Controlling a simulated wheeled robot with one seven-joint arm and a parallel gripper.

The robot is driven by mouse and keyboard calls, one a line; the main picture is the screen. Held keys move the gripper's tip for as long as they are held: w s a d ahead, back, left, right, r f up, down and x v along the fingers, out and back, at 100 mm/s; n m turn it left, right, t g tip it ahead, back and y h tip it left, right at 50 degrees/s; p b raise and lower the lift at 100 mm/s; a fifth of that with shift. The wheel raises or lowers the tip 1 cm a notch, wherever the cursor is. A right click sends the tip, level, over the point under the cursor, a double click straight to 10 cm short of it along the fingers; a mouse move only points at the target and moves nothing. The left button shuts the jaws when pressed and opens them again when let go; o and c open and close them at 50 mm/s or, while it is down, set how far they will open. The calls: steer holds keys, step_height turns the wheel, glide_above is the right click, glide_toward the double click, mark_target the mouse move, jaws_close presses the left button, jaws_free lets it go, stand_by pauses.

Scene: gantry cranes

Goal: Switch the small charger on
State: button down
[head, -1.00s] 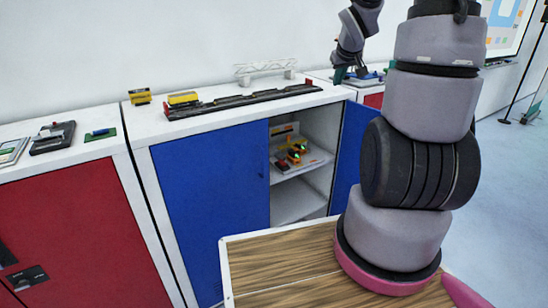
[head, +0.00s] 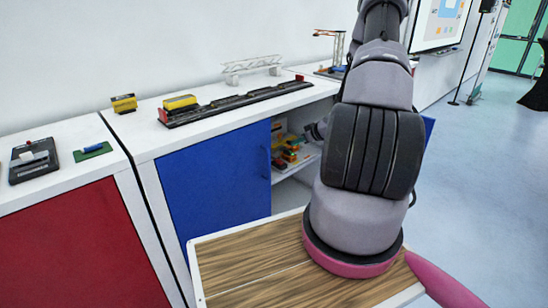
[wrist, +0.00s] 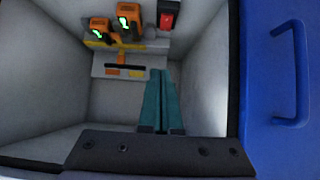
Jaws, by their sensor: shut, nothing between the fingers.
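In the wrist view, two orange and black devices with lit green marks, a left one (wrist: 99,31) and a slightly larger right one (wrist: 127,22), stand inside the open cabinet. A red switch-like part in a dark frame (wrist: 167,17) is to their right. I cannot tell for sure which is the small charger. My gripper (wrist: 159,72) has green fingers closed together and empty. In the picture its tips lie below the red part, with no contact visible.
A blue cabinet door (wrist: 275,90) with a handle stands at the right of the wrist view. Pale cabinet walls (wrist: 45,80) enclose the gripper on both sides. A model train track (head: 235,103) lies on the cabinet top (head: 150,140). A red cabinet (head: 90,240) is at left.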

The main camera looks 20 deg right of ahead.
steer(key=shift+a+f, duration=0.25)
steer(key=shift+f, duration=0.1)
steer(key=shift+w+a, duration=0.1)
glide_above(280, 162)
steer(key=f, duration=0.6)
steer(key=shift+s+f, duration=0.2)
steer(key=shift+f, duration=0.05)
step_height(280, 162, down, 2)
steer(key=shift+w+f, duration=0.1)
steer(key=shift+f, duration=0.6)
steer(key=shift+w, duration=0.1)
